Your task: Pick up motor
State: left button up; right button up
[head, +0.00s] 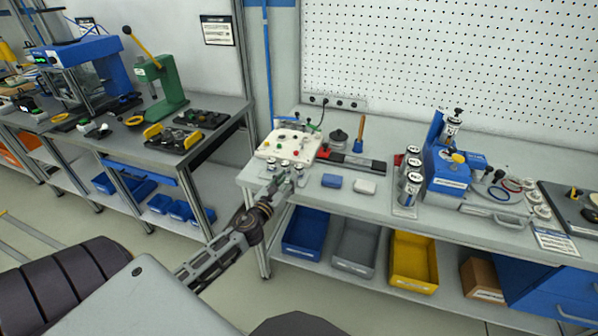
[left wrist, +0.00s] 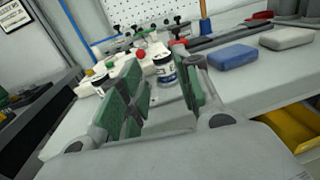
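A small silver cylinder with a dark top, which looks like the motor (left wrist: 165,72), stands at the front edge of the white fixture box in the left wrist view. In the head view this motor (head: 298,167) is small and partly covered by my gripper. My left gripper (head: 286,178) reaches in over the front edge of the bench. In the left wrist view its green-padded fingers (left wrist: 160,92) are apart, and the motor shows in the gap, around or just beyond the tips. I see no contact. My right gripper is in neither view.
The white fixture box (head: 290,143) with coloured knobs stands behind. A blue block (head: 332,181) and a white block (head: 364,186) lie to the right. Labelled cylinders (head: 411,178) stand farther right. A blue bin (head: 306,233) and a yellow bin (head: 414,262) are on the lower shelf.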

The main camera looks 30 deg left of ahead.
aim_at(299, 165)
pick_arm(q)
jog(key=shift+w+a, duration=0.2)
jog(key=shift+w, duration=1.95)
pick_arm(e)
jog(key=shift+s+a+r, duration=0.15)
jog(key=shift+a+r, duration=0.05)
pick_arm(q)
jog(key=shift+w, duration=0.1)
jog(key=shift+w+a+f+p, duration=0.1)
jog(key=shift+w+a+p, duration=0.1)
jog(key=shift+w, duration=1.05)
jog(key=shift+w+a+f+p, duration=0.1)
jog(key=shift+w+p, duration=0.1)
jog(key=shift+w, duration=1.05)
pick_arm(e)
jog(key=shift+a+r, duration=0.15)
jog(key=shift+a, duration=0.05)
pick_arm(q)
jog(key=shift+r, duration=0.1)
jog(key=c, duration=0.7)
jog(key=shift+r, duration=0.1)
